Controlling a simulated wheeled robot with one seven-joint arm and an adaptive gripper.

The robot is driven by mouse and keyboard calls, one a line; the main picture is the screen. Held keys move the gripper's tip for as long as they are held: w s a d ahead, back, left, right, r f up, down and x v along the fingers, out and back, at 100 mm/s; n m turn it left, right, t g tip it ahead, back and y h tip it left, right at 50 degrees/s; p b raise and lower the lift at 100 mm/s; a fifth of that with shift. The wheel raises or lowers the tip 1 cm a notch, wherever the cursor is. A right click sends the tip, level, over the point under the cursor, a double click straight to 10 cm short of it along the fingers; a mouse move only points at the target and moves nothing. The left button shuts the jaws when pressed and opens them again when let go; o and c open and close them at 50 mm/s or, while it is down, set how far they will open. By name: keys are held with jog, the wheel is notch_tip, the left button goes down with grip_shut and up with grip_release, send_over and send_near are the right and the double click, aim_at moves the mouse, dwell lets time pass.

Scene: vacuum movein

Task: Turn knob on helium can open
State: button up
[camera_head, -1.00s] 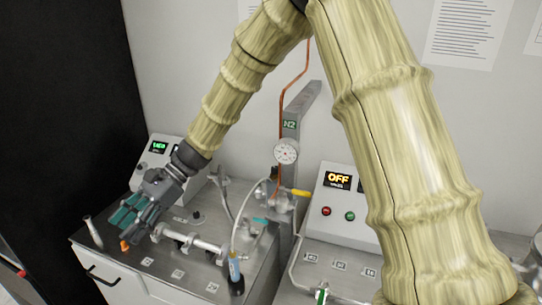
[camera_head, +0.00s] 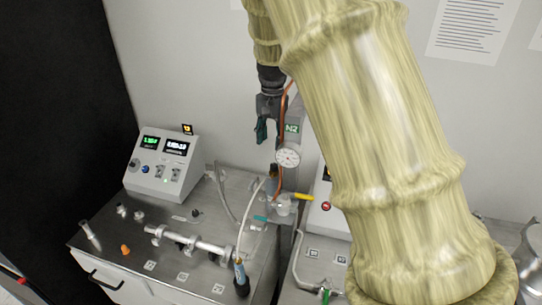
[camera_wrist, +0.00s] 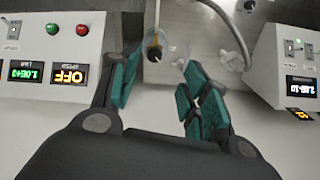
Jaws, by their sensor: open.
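No part is clearly labelled as a helium can, and I cannot tell its knob for certain. A small blue and black upright cylinder (camera_head: 240,275) stands at the front right of the left bench. My gripper (camera_head: 263,137) hangs fingers down beside the N2 post (camera_head: 292,135), above the bench, holding nothing. Its teal fingers are spread apart in the wrist view (camera_wrist: 153,88). A yellow-handled valve (camera_head: 303,196) is below and right of it. In the wrist view a black and yellow part (camera_wrist: 154,47) shows between and beyond the fingertips.
A round gauge (camera_head: 288,157) and copper pipe stand close to my gripper. A control box (camera_head: 163,165) with green displays is at left, and an OFF-display box (camera_wrist: 60,55) on the opposite side. A metal pipe (camera_head: 190,242) and an orange knob (camera_head: 125,249) are on the bench.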

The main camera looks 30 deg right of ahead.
aim_at(274, 164)
jog(key=shift+d+f+p, duration=0.15)
jog(key=shift+f+p, duration=0.6)
jog(key=shift+f, duration=0.95)
jog(key=shift+d+f+p, duration=0.2)
jog(key=shift+f+p, duration=0.55)
jog(key=shift+f, duration=0.95)
jog(key=shift+d+f+p, duration=0.15)
jog(key=shift+f+p, duration=0.6)
jog(key=shift+f, duration=0.95)
grip_shut()
